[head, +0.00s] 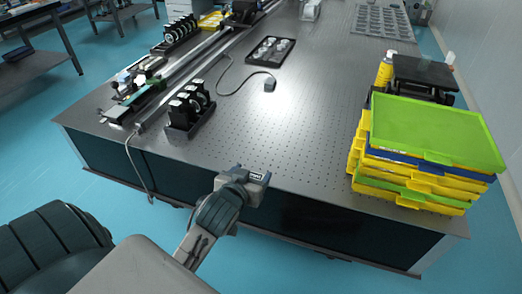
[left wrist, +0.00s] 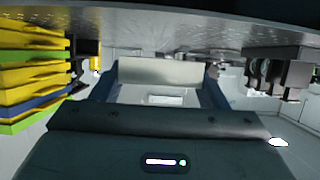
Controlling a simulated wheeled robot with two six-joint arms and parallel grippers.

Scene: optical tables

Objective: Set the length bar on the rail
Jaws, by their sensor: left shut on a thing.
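My left gripper (head: 258,177) is just off the front edge of the optical table. In the left wrist view its two dark fingers (left wrist: 160,88) are shut on a plain grey metal block, which looks like the length bar (left wrist: 160,70). In the head view the held bar is too small to make out clearly. The long metal rail (head: 205,60) runs along the left part of the table, away from the gripper. My right gripper is in neither view.
Black racks of round optics (head: 190,108) stand beside the rail. A black tray (head: 271,50) and a cable with a small block (head: 269,84) lie farther back. Stacked yellow, blue and green trays (head: 430,135) fill the right front corner. The perforated table middle (head: 310,120) is clear.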

